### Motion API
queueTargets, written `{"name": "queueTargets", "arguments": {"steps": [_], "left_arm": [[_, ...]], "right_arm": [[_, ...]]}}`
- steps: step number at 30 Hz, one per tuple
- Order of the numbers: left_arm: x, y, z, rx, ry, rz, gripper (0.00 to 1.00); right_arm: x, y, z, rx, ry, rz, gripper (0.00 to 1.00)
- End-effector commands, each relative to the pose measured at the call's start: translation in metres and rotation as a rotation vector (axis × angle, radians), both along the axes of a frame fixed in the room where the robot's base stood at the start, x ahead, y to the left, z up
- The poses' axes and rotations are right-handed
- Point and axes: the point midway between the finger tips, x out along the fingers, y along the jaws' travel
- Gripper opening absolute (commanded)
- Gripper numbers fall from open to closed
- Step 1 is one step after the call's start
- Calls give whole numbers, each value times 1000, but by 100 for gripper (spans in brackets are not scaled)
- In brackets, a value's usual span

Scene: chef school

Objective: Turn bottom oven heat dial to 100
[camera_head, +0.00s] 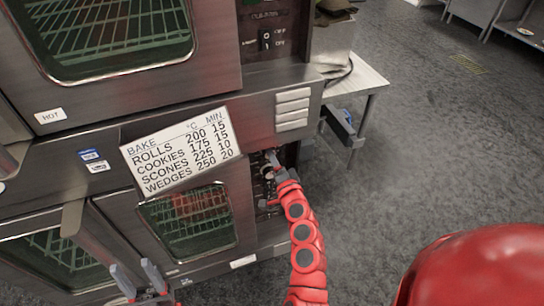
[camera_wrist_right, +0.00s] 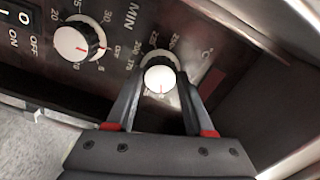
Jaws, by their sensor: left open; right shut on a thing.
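The bottom oven heat dial (camera_wrist_right: 160,80) has a white cap with a red mark and a dark base. It sits on the control panel beside a °C sign, with numbers around it such as 225 and 250. The red mark points toward the lower edge of the right wrist view; the number there is hidden. My right gripper (camera_wrist_right: 161,74) is shut on the dial, one finger on each side. In the head view my right arm (camera_head: 300,235) reaches the lower oven's panel and largely hides the dial. My left gripper (camera_head: 135,280) is open and empty, in front of the lower oven door (camera_head: 225,190).
A second dial (camera_wrist_right: 80,42), marked MIN, is next to the heat dial, with an ON/OFF switch (camera_wrist_right: 20,30) beyond. A bake chart (camera_head: 180,150) is on the oven front.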

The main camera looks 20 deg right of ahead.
Motion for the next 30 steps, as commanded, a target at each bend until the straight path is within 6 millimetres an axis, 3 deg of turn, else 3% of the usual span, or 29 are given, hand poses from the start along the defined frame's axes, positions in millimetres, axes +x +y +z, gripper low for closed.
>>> {"name": "queueTargets", "arguments": {"steps": [6,7,11,23,30], "left_arm": [[0,0,0,0,0,0,50],[0,0,0,0,0,0,50],[0,0,0,0,0,0,50],[0,0,-1,0,0,0,50],[0,0,-8,0,0,0,50]], "right_arm": [[0,0,-2,-1,3,0,0],[0,0,-2,-1,3,0,58],[0,0,-1,-1,2,0,81],[-6,0,-2,0,2,0,83],[-49,-1,-4,1,4,0,83]]}}
